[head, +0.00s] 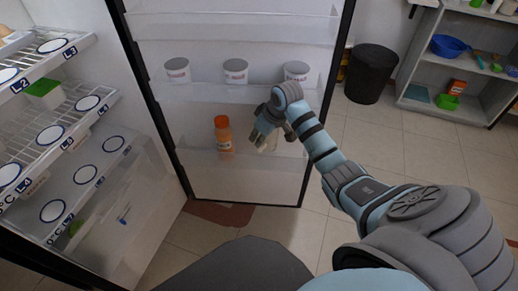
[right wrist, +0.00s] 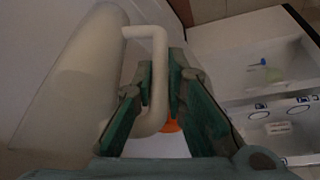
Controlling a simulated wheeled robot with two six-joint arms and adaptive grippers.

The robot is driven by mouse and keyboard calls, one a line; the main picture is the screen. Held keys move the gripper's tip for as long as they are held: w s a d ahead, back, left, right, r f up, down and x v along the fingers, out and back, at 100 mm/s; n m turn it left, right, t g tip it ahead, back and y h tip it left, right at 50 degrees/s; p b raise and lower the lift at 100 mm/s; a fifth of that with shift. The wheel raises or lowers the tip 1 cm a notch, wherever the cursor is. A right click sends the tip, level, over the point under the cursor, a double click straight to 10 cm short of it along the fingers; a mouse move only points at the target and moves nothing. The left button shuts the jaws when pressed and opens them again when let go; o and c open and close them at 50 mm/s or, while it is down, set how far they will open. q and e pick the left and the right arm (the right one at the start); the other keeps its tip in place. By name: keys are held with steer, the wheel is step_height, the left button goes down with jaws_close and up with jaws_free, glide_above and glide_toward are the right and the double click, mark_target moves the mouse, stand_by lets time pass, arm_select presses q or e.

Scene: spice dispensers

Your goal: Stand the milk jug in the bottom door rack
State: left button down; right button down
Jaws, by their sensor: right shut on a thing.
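The white milk jug (right wrist: 85,80) fills the left of the right wrist view, and its handle (right wrist: 157,55) runs between my fingers. My right gripper (right wrist: 161,88) is shut on that handle. In the head view my right gripper (head: 264,132) is at the fridge door's bottom rack (head: 195,158), right of an orange bottle. The jug (head: 269,144) is mostly hidden there behind the gripper, so I cannot tell whether it rests on the rack floor. My left gripper is not in view.
An orange bottle (head: 223,138) stands in the bottom rack, left of the jug. Three white tubs, one of them here (head: 235,71), stand in the rack above. Fridge shelves (head: 60,110) are at the left. A black bin (head: 371,74) stands right of the door.

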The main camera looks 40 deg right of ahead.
step_height(320, 180, down, 5)
steer(key=shift+r+b, duration=0.1)
steer(key=shift+b, duration=0.65)
step_height(320, 180, down, 4)
steer(key=shift+w+d+r+b, duration=0.1)
steer(key=shift+d+r+b, duration=0.1)
steer(key=shift+b, duration=0.7)
steer(key=shift+a, duration=0.1)
steer(key=shift+r, duration=0.1)
steer(key=c, duration=1.6)
jaws_free()
steer(key=shift+c, duration=0.2)
